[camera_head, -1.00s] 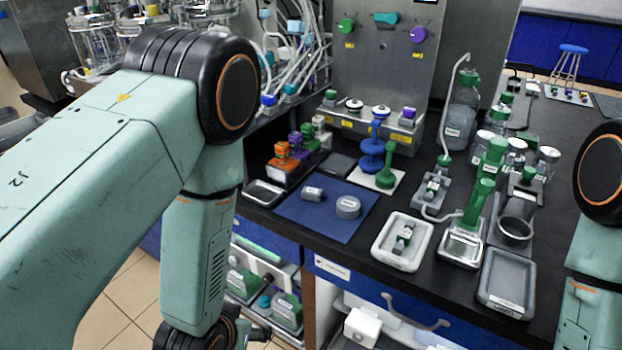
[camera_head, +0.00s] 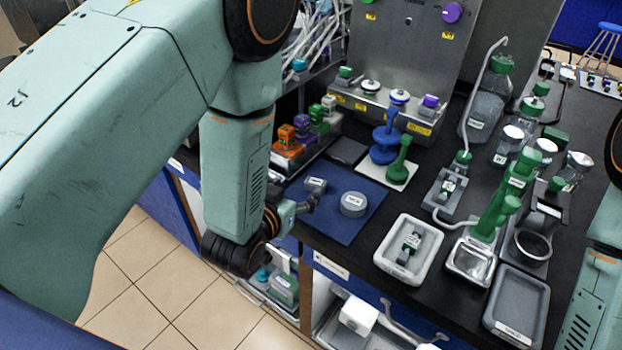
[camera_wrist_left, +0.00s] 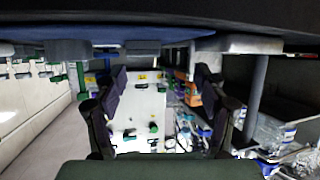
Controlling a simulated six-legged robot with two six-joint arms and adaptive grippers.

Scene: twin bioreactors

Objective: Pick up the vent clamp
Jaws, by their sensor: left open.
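I cannot read which part is labelled as the vent clamp. Small orange (camera_head: 286,137), purple (camera_head: 301,126) and green (camera_head: 317,120) clamp-like blocks stand in a rack at the back left of the bench. A small grey labelled piece (camera_head: 316,185) and a round grey piece (camera_head: 353,204) lie on the blue mat (camera_head: 345,232). My left gripper (camera_head: 312,203) is at the mat's front left edge, close to the small grey piece. In the left wrist view its fingers (camera_wrist_left: 160,108) are spread, with nothing held between them. My right gripper is out of view.
A white tray (camera_head: 383,262) holding a grey-green part, a grey tray (camera_head: 516,308) and green-handled tools (camera_head: 507,190) fill the bench's right side. Blue and green stands (camera_head: 386,140) are behind the mat. An open drawer (camera_head: 325,325) is below the bench edge.

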